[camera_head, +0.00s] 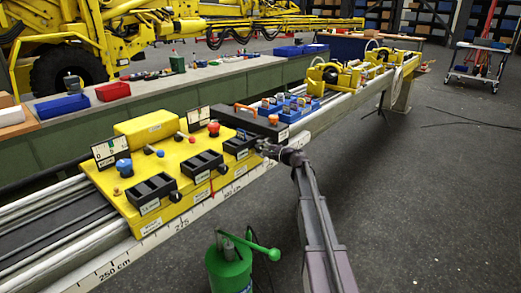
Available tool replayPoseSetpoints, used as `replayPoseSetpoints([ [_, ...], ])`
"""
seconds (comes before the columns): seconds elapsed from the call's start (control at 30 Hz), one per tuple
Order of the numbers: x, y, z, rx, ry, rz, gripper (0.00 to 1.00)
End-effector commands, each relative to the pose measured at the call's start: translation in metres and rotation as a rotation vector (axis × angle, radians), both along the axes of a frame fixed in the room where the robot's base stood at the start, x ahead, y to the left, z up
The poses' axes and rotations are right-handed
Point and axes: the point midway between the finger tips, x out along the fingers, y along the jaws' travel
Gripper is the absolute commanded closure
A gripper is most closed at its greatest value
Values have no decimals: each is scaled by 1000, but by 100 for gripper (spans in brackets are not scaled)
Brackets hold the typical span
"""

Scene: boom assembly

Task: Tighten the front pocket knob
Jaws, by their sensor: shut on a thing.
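A yellow fixture block (138,192) sits on the long rail and carries several black pockets along its near side. A black knob (174,196) shows at the left pocket (152,188), and another black knob (222,169) at the middle pocket (202,165). My gripper (263,146) is at the near side of the right-hand pocket (239,146), shut on the knob there. The jaws mostly hide that knob, and its turn cannot be read. My arm reaches in from the lower right.
A blue knob (124,167) and a red knob (213,128) stand up from the block. A black tray with an orange handle (245,109) and blue holders (290,112) are just beyond. A green can (229,268) with a lever stands in front.

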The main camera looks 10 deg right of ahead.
Motion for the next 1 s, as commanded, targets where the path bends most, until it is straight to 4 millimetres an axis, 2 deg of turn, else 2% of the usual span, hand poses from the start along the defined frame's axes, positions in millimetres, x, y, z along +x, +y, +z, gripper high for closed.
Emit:
replayPoseSetpoints([
  [0.6,2,0,-1,451,324,-1,89],
  [1.0,2,0,0,577,415,-2,89],
])
